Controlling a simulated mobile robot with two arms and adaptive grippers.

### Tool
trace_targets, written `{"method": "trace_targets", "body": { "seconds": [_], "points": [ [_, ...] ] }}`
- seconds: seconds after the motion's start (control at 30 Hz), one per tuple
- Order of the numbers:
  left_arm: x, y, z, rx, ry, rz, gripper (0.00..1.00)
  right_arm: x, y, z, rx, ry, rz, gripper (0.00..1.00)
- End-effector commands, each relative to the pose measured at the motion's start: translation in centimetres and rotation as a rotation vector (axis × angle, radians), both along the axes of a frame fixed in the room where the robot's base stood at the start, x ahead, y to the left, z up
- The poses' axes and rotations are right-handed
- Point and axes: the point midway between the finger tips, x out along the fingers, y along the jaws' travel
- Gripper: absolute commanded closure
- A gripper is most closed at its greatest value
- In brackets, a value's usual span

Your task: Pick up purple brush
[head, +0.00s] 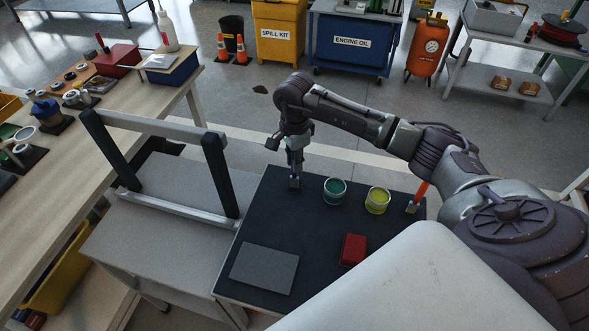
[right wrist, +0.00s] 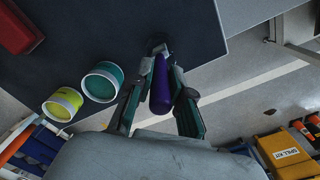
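The purple brush (right wrist: 162,85) stands between the fingers of my right gripper (right wrist: 161,72) in the right wrist view. Both fingertips lie close against its sides, and the gripper looks shut on it. In the head view my right gripper (head: 294,168) points down over the far left part of the dark table top (head: 310,225). There the fingers mostly hide the brush, and only its metal lower end shows below them. I cannot tell whether the brush end touches the table. My left gripper is not in view.
Right of the gripper stand a teal paint can (head: 335,191), a yellow can (head: 377,200) and an orange-handled brush (head: 420,193). A red block (head: 353,250) and a grey slab (head: 264,269) lie nearer. A dark-posted frame (head: 218,172) stands left.

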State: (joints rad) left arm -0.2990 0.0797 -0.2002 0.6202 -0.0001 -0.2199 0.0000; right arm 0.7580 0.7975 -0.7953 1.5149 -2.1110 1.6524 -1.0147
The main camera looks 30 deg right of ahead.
Motion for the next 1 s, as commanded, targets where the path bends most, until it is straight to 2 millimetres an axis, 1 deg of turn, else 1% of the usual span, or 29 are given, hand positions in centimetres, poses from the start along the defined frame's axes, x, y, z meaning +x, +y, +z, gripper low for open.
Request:
{"method": "trace_targets", "body": {
  "seconds": [0.27, 0.37, 0.47, 0.7, 0.8, 0.9, 1.0],
  "points": [
    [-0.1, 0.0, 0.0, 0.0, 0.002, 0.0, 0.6, 0.0, 0.0, 0.1, 0.0, -0.001, 0.0, 1.0],
    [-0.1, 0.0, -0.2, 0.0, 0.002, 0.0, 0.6, 0.1, 0.0, 0.5, 0.0, -0.003, 0.0, 1.0],
    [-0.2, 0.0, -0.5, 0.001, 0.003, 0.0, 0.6, 0.1, -0.1, 1.8, 0.0, -0.005, -0.001, 1.0],
    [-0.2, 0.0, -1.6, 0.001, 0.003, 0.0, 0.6, 0.1, -0.1, 6.7, -0.001, -0.006, 0.0, 1.0],
    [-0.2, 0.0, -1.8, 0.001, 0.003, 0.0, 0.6, 0.1, 0.0, 8.3, -0.001, -0.004, 0.0, 1.0],
    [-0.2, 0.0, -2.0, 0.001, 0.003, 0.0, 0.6, 0.1, 0.0, 9.4, 0.0, -0.002, 0.0, 1.0],
    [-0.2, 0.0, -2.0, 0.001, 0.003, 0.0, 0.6, 0.0, 0.0, 10.0, -0.001, -0.001, 0.0, 1.0]
  ]
}}
